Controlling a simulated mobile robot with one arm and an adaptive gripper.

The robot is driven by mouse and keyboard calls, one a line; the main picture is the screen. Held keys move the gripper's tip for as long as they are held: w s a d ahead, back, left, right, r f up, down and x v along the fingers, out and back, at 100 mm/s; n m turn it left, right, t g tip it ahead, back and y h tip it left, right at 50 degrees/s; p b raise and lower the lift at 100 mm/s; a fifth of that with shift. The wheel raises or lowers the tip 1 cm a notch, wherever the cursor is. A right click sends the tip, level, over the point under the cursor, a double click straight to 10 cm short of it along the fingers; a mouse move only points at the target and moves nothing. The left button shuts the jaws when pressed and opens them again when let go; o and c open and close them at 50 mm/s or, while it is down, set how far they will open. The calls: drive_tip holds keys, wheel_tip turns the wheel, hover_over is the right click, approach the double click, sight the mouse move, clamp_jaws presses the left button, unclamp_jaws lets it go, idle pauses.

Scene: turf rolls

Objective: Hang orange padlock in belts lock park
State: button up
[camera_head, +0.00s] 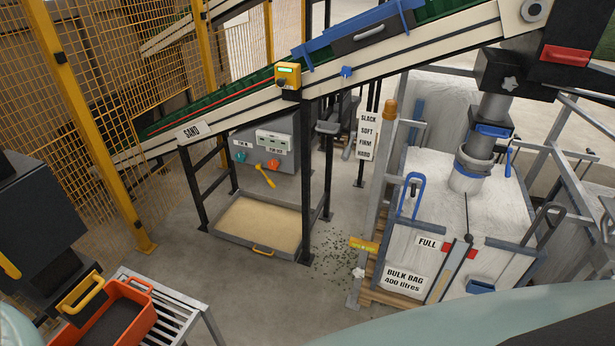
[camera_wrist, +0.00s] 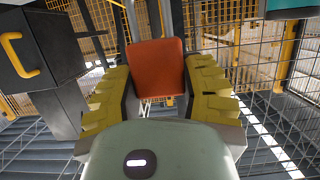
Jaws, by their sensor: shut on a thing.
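In the wrist view my gripper (camera_wrist: 160,78) has its two yellow ridged fingers closed on the sides of an orange block-shaped body, which I take to be the orange padlock (camera_wrist: 158,62). The padlock stands up between the fingers, clear of the floor. I cannot make out a belts lock park in either view.
Yellow mesh fencing (camera_wrist: 255,60) stands beyond the gripper. A dark cabinet with a yellow handle (camera_wrist: 35,55) is at its left. The head view shows a sloping conveyor (camera_head: 330,65), a sand tray (camera_head: 225,238), a bulk bag station (camera_head: 430,240) and an orange crate (camera_head: 140,326). Bare floor lies mid-view.

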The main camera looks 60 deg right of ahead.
drive_tip(key=shift+f+b, duration=1.7)
drive_tip(key=shift+b, duration=0.15)
drive_tip(key=shift+b, duration=1.7)
idle(0.5)
drive_tip(key=shift+f+b, duration=2.6)
drive_tip(key=shift+b, duration=0.6)
drive_tip(key=o, duration=1.2)
drive_tip(key=shift+o, duration=0.2)
drive_tip(key=v, duration=1.2)
